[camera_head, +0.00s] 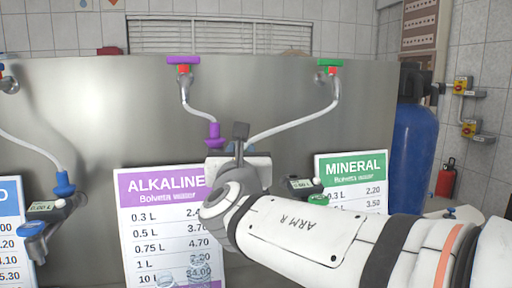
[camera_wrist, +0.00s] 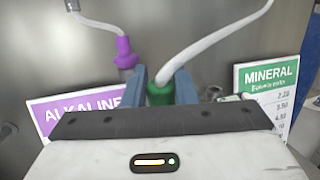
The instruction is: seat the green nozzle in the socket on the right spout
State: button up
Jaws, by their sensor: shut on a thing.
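My gripper (camera_head: 240,135) is raised in front of the steel panel, between the ALKALINE and MINERAL signs. In the wrist view its two blue-grey fingers are shut on the green nozzle (camera_wrist: 159,94), one on each side, with the white hose rising from its top. In the head view the nozzle is hidden behind my gripper. The right spout (camera_head: 303,185), a dark body with a small display and a green part (camera_head: 318,200), stands by the MINERAL sign, right of my gripper. The nozzle is apart from it. I cannot make out its socket.
The purple nozzle (camera_head: 214,135) on its hose is close to the left of my gripper. The blue nozzle (camera_head: 64,184) is at the left spout (camera_head: 45,208). The MINERAL sign (camera_head: 350,168) and a blue tank (camera_head: 414,150) are to the right.

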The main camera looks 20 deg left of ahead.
jog(key=shift+s+d+r+g+p, duration=0.15)
jog(key=shift+s+r+g+p, duration=0.2)
jog(key=shift+s, duration=0.2)
jog(key=shift+s+d+r+g+p, duration=0.15)
jog(key=shift+s+r+g+p, duration=0.05)
jog(key=shift+s+g+p, duration=0.3)
notch_tip(320, 180, up, 4)
jog(key=p, duration=0.3)
jog(key=shift+r, duration=0.2)
jog(key=w+d, duration=0.1)
jog(key=w, duration=0.9)
jog(key=w+d, duration=0.2)
jog(key=w, duration=0.9)
jog(key=w+d, duration=0.2)
jog(key=w, duration=0.9)
jog(key=shift+w+d+b, duration=0.25)
jog(key=shift+b, duration=0.1)
dwell(1.1)
